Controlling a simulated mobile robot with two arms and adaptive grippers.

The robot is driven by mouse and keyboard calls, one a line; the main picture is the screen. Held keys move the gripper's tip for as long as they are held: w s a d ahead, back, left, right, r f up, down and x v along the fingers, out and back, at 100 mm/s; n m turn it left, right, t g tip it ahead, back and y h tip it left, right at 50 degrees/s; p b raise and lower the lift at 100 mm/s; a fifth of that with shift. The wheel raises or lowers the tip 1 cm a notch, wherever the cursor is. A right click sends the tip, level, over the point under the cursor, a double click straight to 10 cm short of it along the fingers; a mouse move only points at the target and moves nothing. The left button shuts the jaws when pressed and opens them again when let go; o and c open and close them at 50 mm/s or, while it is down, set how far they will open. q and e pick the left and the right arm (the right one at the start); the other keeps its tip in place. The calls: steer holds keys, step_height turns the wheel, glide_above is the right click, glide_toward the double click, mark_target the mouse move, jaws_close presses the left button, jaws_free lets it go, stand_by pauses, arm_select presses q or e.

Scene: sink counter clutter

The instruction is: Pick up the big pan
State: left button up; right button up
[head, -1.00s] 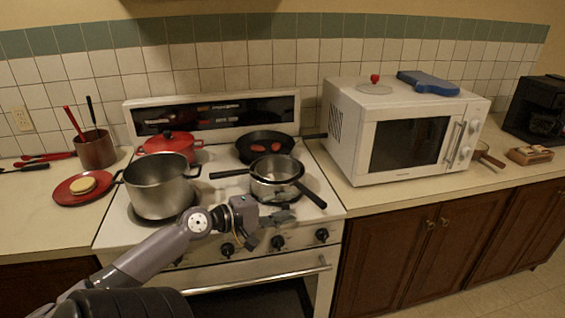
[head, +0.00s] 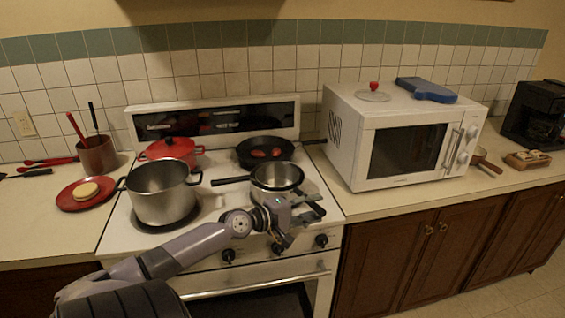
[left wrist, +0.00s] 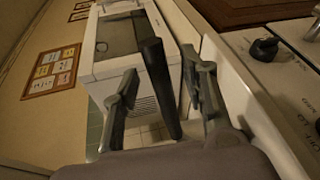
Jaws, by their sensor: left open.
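Two stacked metal saucepans (head: 276,180) sit on the front right burner. One black handle (head: 230,181) points left. The other points to the lower right, toward my left gripper (head: 310,206). In the left wrist view, a black handle (left wrist: 160,80) stands between the two spread fingers of my left gripper (left wrist: 163,68). The fingers are open, with a gap on each side of the handle. A black frying pan (head: 251,152) with red pieces in it is on the back right burner. I cannot tell which pan is the big one. My right gripper is not in view.
A white microwave (head: 350,150) stands on the counter right of the stove. Left are a red plate (head: 75,203) and utensil holder (head: 97,157).

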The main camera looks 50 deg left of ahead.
arm_select(q)
jaws_close()
stand_by(0.4)
stand_by(0.5)
steer(key=shift+a+r, duration=0.1)
steer(key=shift+r, duration=0.15)
